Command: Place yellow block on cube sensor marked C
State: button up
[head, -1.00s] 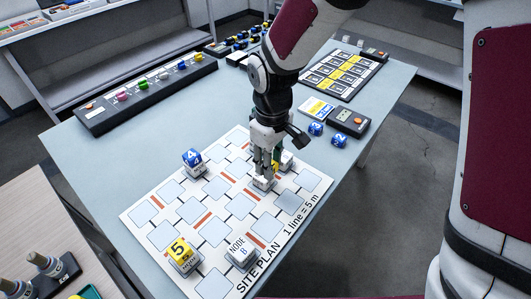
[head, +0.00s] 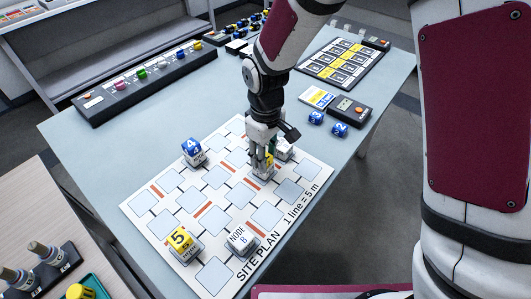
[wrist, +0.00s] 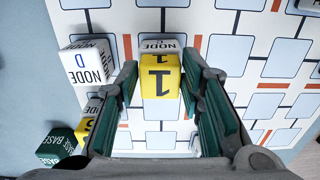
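A yellow block (wrist: 161,80) marked 1 is between the fingers of my gripper (wrist: 160,64) in the wrist view. The fingers press close on both its sides, and the gripper looks shut on it. It is over a white node cube (wrist: 159,45) whose letter is hidden behind the block; contact between the two is hard to tell. No cube shows a readable C.
A white cube marked NODE D (wrist: 86,62) stands close at left in the wrist view. A green block (wrist: 58,147) and another yellow block (wrist: 88,126) are lower left. The board (head: 150,190) also holds a node B cube (head: 240,240), a yellow 5 block (head: 180,238) and a blue 4 block (head: 191,147).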

jog(key=shift+o, duration=0.8)
notch_tip(320, 180, up, 12)
jog(key=f, duration=0.1)
jog(key=s+d+r+m, duration=0.2)
jog(key=s+d+r, duration=0.1)
jog(key=d+r, duration=0.35)
jog(key=s+d+r+m+t, duration=0.1)
jog(key=s+d+r+m, duration=0.2)
jog(key=s+d, duration=0.4)
jog(key=s+d+r+m+t, duration=0.2)
jog(key=s+d+m, duration=0.3)
jog(key=s, duration=0.7)
jog(key=shift+s+d+r+p, duration=0.2)
jog(key=shift+d+r+p, duration=0.3)
jog(key=shift+d, duration=0.4)
jog(key=shift+r, duration=0.1)
